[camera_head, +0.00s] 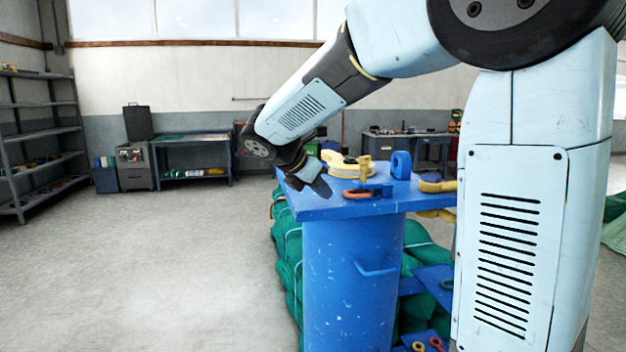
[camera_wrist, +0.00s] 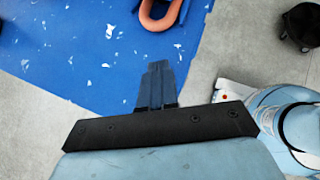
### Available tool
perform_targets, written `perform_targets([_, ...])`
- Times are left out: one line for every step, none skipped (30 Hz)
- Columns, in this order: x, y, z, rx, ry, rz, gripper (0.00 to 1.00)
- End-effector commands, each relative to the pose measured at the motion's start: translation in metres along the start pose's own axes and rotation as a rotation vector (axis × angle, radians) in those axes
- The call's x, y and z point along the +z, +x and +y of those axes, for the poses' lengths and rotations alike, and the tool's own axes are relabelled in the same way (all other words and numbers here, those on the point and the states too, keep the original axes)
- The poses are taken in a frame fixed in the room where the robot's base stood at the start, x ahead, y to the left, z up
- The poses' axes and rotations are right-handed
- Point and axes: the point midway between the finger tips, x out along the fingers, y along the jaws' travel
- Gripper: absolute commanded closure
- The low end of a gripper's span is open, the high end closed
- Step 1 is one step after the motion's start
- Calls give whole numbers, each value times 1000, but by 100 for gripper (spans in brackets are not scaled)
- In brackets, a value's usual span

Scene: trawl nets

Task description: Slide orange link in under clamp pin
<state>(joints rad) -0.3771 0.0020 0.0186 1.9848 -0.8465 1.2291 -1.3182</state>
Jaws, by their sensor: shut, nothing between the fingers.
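In the wrist view the rounded near end of the orange link (camera_wrist: 160,22) shows at the top edge, and the rest is cut off. I cannot tell whether any of the link is under the pin. My gripper (camera_head: 322,188) is left of the link, close over the tabletop and apart from it. In the wrist view my gripper (camera_wrist: 157,70) is shut and empty, its fingers pointing towards the link.
The blue tabletop (camera_wrist: 60,40) has chipped paint and its edge runs close under my gripper. A cream ring (camera_head: 340,165), a blue shackle (camera_head: 401,165) and a yellow piece (camera_head: 436,185) stand behind and right. Green net bundles (camera_head: 290,250) surround the blue pedestal (camera_head: 345,285).

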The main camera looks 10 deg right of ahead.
Motion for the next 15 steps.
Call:
perform_targets([0, 10, 0, -3, 0, 0, 100])
perform_targets([0, 15, -1, -3, 0, 1, 100])
perform_targets([4, 19, -1, -2, 2, 1, 100])
perform_targets([7, 22, 0, -1, 2, 1, 100])
perform_targets([10, 25, 0, -1, 2, 1, 100])
perform_targets([14, 28, -1, -2, 2, 1, 100])
perform_targets([16, 31, -1, -1, 2, 1, 100])
perform_targets([18, 33, 0, 0, 2, 1, 100])
perform_targets([21, 35, 0, 0, 2, 1, 100])
perform_targets([23, 37, 0, 0, 1, 1, 100])
perform_targets([24, 38, 0, 0, 1, 1, 100])
perform_targets([26, 40, 0, 0, 1, 1, 100])
perform_targets([27, 40, 0, 0, 1, 1, 100])
perform_targets([27, 41, 0, 0, 1, 1, 100])
perform_targets([28, 42, 0, 0, 1, 1, 100])
